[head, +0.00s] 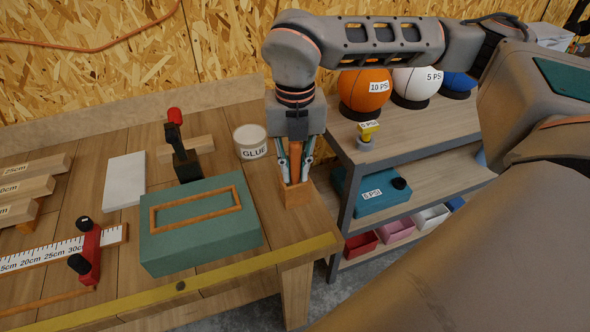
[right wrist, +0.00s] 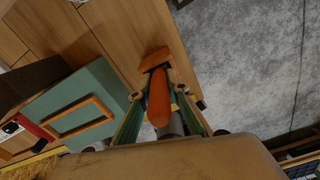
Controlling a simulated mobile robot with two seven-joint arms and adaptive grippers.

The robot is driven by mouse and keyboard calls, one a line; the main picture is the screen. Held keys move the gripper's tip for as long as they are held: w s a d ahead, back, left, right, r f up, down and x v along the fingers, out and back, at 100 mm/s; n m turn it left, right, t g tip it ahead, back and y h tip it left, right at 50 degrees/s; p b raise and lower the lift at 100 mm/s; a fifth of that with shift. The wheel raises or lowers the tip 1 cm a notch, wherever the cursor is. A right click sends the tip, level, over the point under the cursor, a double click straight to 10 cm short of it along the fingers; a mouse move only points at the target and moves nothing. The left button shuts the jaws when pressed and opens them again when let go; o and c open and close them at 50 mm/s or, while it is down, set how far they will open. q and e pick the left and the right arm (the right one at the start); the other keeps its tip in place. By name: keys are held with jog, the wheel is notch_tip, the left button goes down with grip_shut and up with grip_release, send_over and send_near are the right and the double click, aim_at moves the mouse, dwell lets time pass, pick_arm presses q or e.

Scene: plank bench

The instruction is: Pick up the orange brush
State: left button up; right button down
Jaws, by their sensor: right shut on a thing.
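The orange brush (head: 297,194) is upright at the right end of the plank bench, its wide block at the bottom and its handle rising between my fingers. My right gripper (head: 295,174) points down and is shut on the handle. In the right wrist view, the orange handle (right wrist: 158,100) lies between the two fingers, with the block (right wrist: 155,58) beyond them. I cannot tell whether the block touches the bench top. The bristles are not clearly visible. My left gripper is not in view.
A green box with an orange frame (head: 200,252) stands left of the brush. A glue tub (head: 250,141) and a black clamp with a red tip (head: 184,160) are behind. A shelf with balls (head: 364,90) stands right, across the bench edge.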

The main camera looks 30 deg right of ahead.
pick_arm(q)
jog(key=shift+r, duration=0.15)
pick_arm(e)
notch_tip(320, 180, up, 20)
dwell(0.4)
dwell(1.7)
